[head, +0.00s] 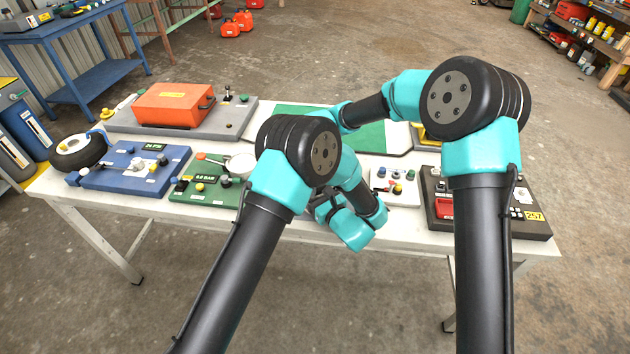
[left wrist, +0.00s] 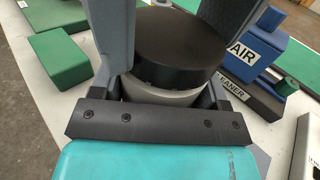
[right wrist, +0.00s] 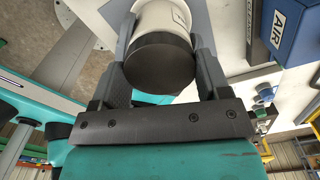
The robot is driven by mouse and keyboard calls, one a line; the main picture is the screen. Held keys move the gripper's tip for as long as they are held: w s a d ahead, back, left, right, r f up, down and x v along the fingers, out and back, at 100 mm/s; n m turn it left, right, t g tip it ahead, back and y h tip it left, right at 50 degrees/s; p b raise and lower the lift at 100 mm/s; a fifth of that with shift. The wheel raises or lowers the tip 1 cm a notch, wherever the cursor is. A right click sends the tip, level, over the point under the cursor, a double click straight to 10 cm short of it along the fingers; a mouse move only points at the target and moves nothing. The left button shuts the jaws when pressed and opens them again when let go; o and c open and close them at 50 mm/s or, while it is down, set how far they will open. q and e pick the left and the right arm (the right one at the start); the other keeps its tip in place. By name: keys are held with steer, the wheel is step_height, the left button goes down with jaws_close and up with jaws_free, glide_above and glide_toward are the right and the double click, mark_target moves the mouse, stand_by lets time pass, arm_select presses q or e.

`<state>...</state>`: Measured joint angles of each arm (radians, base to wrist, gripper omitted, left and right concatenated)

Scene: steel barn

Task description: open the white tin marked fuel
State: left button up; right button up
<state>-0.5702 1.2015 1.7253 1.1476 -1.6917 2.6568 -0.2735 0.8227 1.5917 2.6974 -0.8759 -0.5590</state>
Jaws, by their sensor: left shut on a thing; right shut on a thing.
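The white tin (left wrist: 160,93) stands under its round black lid (left wrist: 182,48) in the left wrist view. My left gripper (left wrist: 163,88) is shut around the white body below the lid. In the right wrist view the lid (right wrist: 158,64) faces the camera, with the white body beyond it and part of a label that I cannot read. My right gripper (right wrist: 161,50) is shut on the lid, one finger at each side. The lid looks seated on the body. In the head view my arms hide the tin and most of both grippers.
A blue AIR box (left wrist: 252,52) and a dark CLEANER piece (left wrist: 240,95) stand close beside the tin. Green blocks (left wrist: 62,55) lie to the left. On the white bench are a blue panel (head: 120,170), an orange case (head: 172,104) and a dark panel (head: 520,225).

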steer(key=shift+r, duration=0.4)
steer(key=shift+r, duration=0.35)
steer(key=shift+r, duration=0.4)
steer(key=shift+r, duration=1.95)
arm_select(q)
steer(key=o, duration=1.8)
steer(key=shift+s+d, duration=0.1)
